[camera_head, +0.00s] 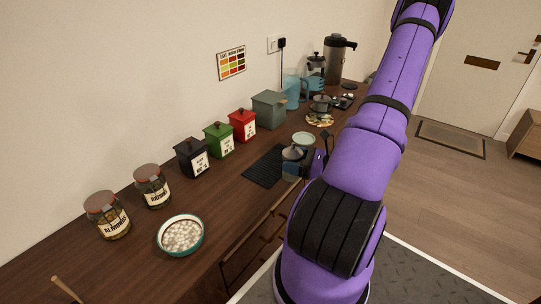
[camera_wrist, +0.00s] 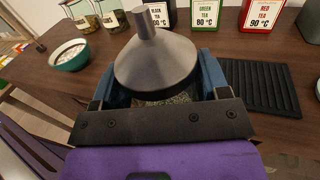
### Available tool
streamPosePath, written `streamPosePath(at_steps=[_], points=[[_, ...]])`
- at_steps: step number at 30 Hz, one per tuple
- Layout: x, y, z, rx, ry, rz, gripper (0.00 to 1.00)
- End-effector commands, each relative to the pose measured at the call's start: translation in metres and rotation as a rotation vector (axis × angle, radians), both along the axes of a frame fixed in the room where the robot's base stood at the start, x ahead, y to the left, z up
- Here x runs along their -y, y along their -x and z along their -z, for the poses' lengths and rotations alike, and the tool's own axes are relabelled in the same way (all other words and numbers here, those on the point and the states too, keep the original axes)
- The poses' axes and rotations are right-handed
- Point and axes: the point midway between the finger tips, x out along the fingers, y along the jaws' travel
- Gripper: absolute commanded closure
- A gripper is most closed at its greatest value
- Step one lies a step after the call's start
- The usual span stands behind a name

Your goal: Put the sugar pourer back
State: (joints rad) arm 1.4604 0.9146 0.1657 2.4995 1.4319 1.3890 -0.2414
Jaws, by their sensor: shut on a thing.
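The sugar pourer (camera_head: 293,153) has a grey metal cone top with a spout. In the wrist view the pourer (camera_wrist: 158,62) is upright between the blue fingers of my gripper (camera_wrist: 160,88). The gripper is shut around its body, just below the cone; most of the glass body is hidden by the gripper. In the head view my gripper (camera_head: 298,168) is at the counter's front edge, beside the black ribbed mat (camera_head: 263,167). I cannot tell whether the pourer's base touches the counter.
Black (camera_head: 192,158), green (camera_head: 219,140) and red (camera_head: 243,125) tea tins stand behind the mat. Two jars (camera_head: 108,215) and a bowl of white pieces (camera_head: 181,236) are to the left. A pale round dish (camera_head: 304,139) is beyond the pourer. Bare counter lies left of the mat.

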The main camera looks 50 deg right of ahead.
Motion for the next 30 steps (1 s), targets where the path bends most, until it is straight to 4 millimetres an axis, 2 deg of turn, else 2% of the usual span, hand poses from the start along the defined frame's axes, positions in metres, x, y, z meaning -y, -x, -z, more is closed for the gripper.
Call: streamPosePath(at_steps=[12,18,21,26,30], points=[[0.041,-0.087,0.009,0.004,0.002,-0.002,0.67],[0.057,-0.121,0.012,0.002,0.001,-0.002,0.67],[0.061,-0.13,0.013,0.002,0.002,-0.002,0.67],[0.063,-0.133,0.017,0.001,0.0,-0.001,0.67],[0.063,-0.133,0.031,0.001,-0.003,-0.001,0.67]])
